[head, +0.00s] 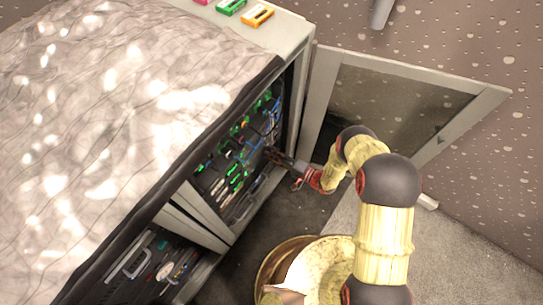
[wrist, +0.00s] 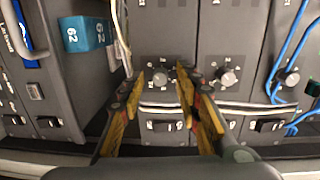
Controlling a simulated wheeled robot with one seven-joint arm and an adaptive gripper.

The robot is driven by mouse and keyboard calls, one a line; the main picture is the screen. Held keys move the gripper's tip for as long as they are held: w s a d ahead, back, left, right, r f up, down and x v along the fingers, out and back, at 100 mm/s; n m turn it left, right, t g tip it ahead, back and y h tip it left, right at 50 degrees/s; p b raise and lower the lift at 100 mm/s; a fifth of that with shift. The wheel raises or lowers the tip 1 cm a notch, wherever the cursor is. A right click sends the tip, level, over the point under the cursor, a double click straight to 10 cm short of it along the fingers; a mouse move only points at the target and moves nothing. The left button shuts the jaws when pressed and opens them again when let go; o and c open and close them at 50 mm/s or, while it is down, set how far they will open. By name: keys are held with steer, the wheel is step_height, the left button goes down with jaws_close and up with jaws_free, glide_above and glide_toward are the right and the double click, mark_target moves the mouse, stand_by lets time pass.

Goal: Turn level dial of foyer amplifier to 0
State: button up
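Grey amplifier modules stand side by side in the wrist view, each with a small round dial and a dark switch below it. One dial (wrist: 160,79) sits between the tips of my gripper (wrist: 160,88). A second dial (wrist: 228,78) is just right of the right finger, and a third dial (wrist: 292,78) is farther right. I cannot read which module is the foyer amplifier. The fingers are apart, with yellow pads; contact with the dial cannot be told. In the head view my gripper (head: 277,156) reaches into the open cabinet, and the dials are too small to make out.
A blue tag (wrist: 86,34) marked 62 and a white cable hang left of the fingers. Blue cables (wrist: 284,50) hang at the right. The cabinet door (head: 400,90) stands open. A round basket (head: 285,262) is on the floor.

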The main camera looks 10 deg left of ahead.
steer(key=shift+d, duration=0.1)
steer(key=v, duration=1.1)
steer(key=shift+s+d, duration=0.15)
steer(key=shift+d, duration=0.25)
